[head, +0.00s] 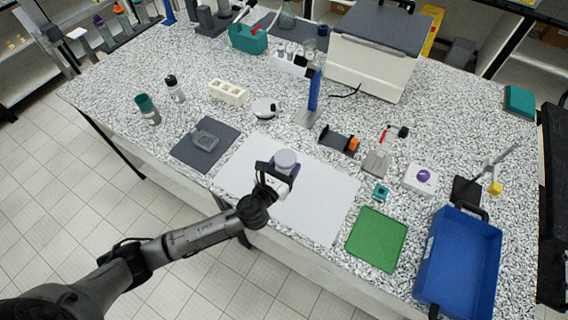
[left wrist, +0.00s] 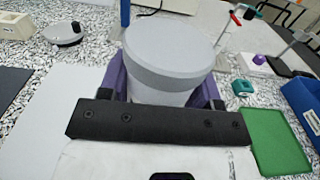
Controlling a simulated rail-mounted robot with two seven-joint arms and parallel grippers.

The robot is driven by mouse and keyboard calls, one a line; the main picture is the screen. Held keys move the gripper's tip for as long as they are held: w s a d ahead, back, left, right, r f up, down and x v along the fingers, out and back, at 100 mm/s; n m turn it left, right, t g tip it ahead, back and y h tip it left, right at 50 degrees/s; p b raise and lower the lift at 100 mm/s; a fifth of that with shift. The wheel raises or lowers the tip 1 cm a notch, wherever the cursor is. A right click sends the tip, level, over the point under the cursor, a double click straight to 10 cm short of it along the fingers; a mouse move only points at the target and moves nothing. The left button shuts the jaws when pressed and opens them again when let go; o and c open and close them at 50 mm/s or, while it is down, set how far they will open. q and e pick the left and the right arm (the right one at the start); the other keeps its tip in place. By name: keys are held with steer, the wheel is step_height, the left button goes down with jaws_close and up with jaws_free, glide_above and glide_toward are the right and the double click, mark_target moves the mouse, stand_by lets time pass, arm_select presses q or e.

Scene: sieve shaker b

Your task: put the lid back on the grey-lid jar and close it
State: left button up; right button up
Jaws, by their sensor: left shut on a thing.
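The grey-lid jar (head: 286,158) stands on the white mat in the head view. In the left wrist view its wide pale grey lid (left wrist: 172,48) sits on top of the narrower, lighter body (left wrist: 165,97). I cannot tell whether the lid is fully closed. My left gripper (head: 279,174) is shut on the jar, with its purple fingers on either side of the body, below the lid; it also shows in the left wrist view (left wrist: 163,97). The jar's lower part is hidden behind the gripper. My right gripper is not in view.
The white mat (head: 318,208) is clear around the jar. A dark mat with a grey dish (head: 205,140) lies to the left. A green mat (head: 377,238) and a blue bin (head: 465,262) are to the right. A blue post (head: 314,92) stands behind.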

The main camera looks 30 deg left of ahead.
arm_select(q)
steer(key=o, duration=0.5)
steer(key=c, duration=0.8)
steer(key=shift+s+a+f+n+y, duration=0.1)
steer(key=shift+a+f+n+y, duration=0.1)
steer(key=shift+a+n+y, duration=0.4)
steer(key=shift+m+h, duration=0.4)
steer(key=shift+m, duration=0.1)
steer(key=s+d+r+p, duration=0.1)
steer(key=r+p, duration=0.5)
steer(key=r, duration=0.6)
steer(key=s+d+r+p, duration=0.1)
steer(key=s+r+p, duration=0.1)
steer(key=r+p, duration=0.5)
steer(key=s+d+r+p, duration=0.1)
steer(key=r+p, duration=0.5)
steer(key=r, duration=1.2)
steer(key=shift+s+p, duration=0.3)
steer(key=shift+s, duration=0.45)
